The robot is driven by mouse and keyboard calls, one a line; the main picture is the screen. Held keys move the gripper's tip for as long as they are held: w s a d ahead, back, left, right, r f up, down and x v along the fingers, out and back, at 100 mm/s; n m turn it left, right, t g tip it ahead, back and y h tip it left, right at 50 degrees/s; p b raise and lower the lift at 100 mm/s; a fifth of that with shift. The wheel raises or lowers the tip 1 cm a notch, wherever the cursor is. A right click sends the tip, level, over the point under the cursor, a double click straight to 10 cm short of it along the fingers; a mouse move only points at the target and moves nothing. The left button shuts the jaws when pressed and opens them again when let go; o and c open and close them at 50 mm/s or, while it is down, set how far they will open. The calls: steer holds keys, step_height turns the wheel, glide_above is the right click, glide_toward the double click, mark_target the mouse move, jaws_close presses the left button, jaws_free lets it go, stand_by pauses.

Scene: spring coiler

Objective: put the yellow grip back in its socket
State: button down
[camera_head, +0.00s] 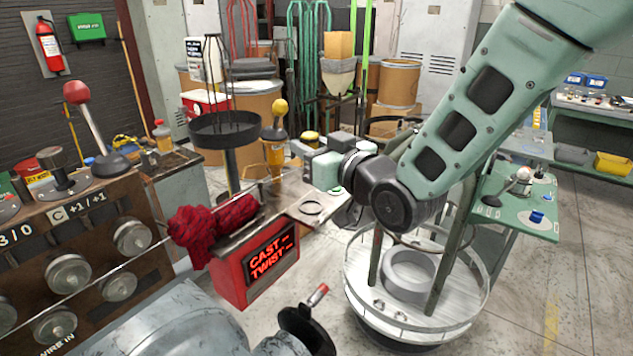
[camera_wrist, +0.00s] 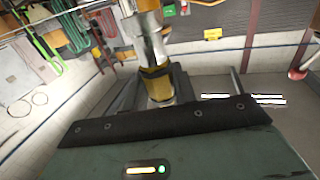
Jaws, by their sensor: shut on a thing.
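The yellow grip (camera_head: 274,152) has a round yellow knob on top, a dark neck and a yellow lower body. It stands roughly upright in the head view, at the end of my gripper (camera_head: 287,155). In the wrist view, the yellow grip (camera_wrist: 156,84) shows as yellow and shiny metal parts between my fingers, just past the dark edge of my gripper. My gripper is shut on it. The fingertips are partly hidden.
A black round tray (camera_head: 224,130) on a post stands left of the grip. Red cloth (camera_head: 205,228) hangs by the red CAST TWIST sign (camera_head: 258,268). A red-knobbed lever (camera_head: 92,118) rises at left. A round platform (camera_head: 460,310) stands at right.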

steer(key=shift+f+p, duration=0.35)
steer(key=shift+f, duration=2.65)
steer(key=shift+f, duration=0.15)
steer(key=c, duration=1.1)
jaws_free()
